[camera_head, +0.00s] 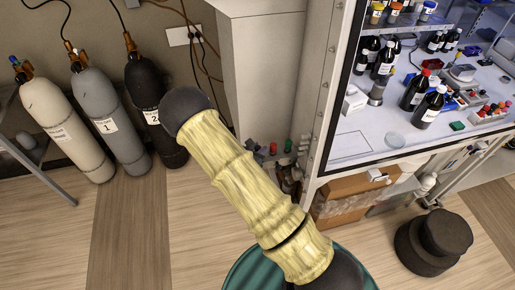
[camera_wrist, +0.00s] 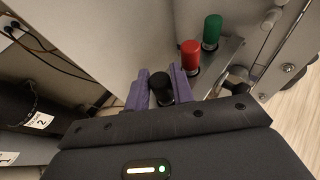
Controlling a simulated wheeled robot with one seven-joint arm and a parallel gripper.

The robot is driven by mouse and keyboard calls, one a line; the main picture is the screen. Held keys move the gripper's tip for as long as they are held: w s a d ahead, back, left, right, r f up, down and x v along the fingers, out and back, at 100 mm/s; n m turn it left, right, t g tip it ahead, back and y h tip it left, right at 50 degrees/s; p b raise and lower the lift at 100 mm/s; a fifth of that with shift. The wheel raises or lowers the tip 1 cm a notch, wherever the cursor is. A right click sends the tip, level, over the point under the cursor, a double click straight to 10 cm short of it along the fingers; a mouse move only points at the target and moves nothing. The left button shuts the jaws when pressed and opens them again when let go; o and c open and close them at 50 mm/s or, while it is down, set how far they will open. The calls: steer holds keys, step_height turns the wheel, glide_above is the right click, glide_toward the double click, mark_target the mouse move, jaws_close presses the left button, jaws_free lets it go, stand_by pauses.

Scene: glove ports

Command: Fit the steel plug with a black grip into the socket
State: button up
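In the wrist view a black grip (camera_wrist: 160,87) stands between the two purple fingers of my gripper (camera_wrist: 158,86). The fingers lie close on both sides of it; whether they press on it cannot be told. The steel part of this plug is hidden below the grip. A red grip (camera_wrist: 190,54) and a green grip (camera_wrist: 211,31) stand in line with it beside a grey metal bracket (camera_wrist: 222,70). In the head view the red grip (camera_head: 274,148) and green grip (camera_head: 289,146) show small by the cabinet's foot. I cannot make out a socket.
A glass-fronted cabinet (camera_head: 334,90) with bottles stands at right, a cardboard box (camera_head: 345,197) below it. Gas cylinders (camera_head: 108,120) stand at left. A dark stepped round object (camera_head: 434,245) is on the floor at lower right. My arm crosses the middle of the head view.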

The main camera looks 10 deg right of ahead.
steer(key=shift+r, duration=0.1)
steer(key=shift+r, duration=0.15)
steer(key=shift+s+a, duration=0.2)
steer(key=shift+a, duration=0.1)
steer(key=b+v, duration=0.4)
steer(key=v, duration=0.7)
steer(key=shift+s+a, duration=0.1)
steer(key=shift+s, duration=0.05)
